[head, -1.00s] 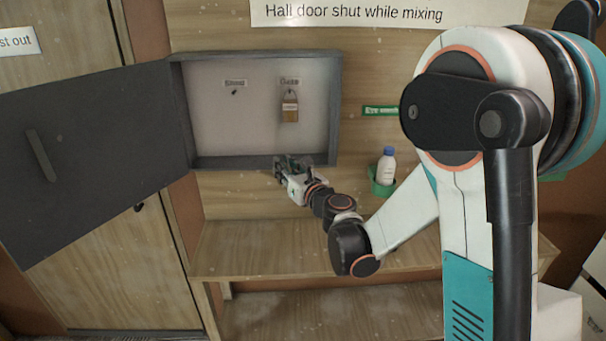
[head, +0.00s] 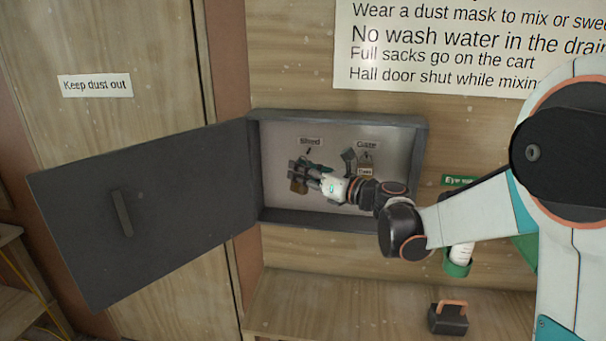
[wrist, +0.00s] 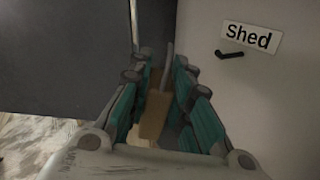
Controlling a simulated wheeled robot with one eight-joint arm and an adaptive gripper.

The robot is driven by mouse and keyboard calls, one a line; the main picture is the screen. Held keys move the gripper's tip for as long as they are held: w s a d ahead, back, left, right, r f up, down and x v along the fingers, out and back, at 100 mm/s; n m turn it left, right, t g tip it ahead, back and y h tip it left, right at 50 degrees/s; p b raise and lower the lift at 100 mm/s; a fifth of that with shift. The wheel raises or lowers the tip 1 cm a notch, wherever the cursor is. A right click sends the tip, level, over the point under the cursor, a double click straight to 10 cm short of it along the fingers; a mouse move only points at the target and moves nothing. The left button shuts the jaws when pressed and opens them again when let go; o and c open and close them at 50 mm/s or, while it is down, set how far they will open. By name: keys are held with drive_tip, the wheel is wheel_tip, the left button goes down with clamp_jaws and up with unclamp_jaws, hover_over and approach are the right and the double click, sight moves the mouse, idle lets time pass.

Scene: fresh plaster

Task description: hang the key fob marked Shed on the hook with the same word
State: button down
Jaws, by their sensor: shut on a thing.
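My gripper (head: 302,172) is shut on a tan key fob (head: 298,186) inside the open grey key cabinet (head: 335,221). In the wrist view the fob (wrist: 154,115) sits between the green-padded fingers (wrist: 163,85), its grey loop pointing up. No word on the fob can be read. The Shed label (wrist: 250,38) and its empty dark hook (wrist: 230,54) are to the right of the fob in the wrist view. In the head view the Shed label (head: 310,142) and hook (head: 308,151) are just above the fingers. Another fob (head: 365,170) hangs under the Gate label (head: 367,145).
The cabinet's dark door (head: 160,205) stands open to the left, close to the gripper. A white bottle (head: 461,254) in a green holder is right of the cabinet. A dark box with an orange handle (head: 449,318) stands on the bench (head: 340,306) below.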

drive_tip(key=w+d+f, duration=0.1)
drive_tip(key=w, duration=0.7)
drive_tip(key=shift+d+b, duration=0.3)
drive_tip(key=shift+d, duration=0.1)
idle(0.6)
drive_tip(key=shift+a+f, duration=0.1)
drive_tip(key=shift+f, duration=0.1)
drive_tip(key=shift+w, duration=0.1)
drive_tip(key=c, duration=1.4)
unclamp_jaws()
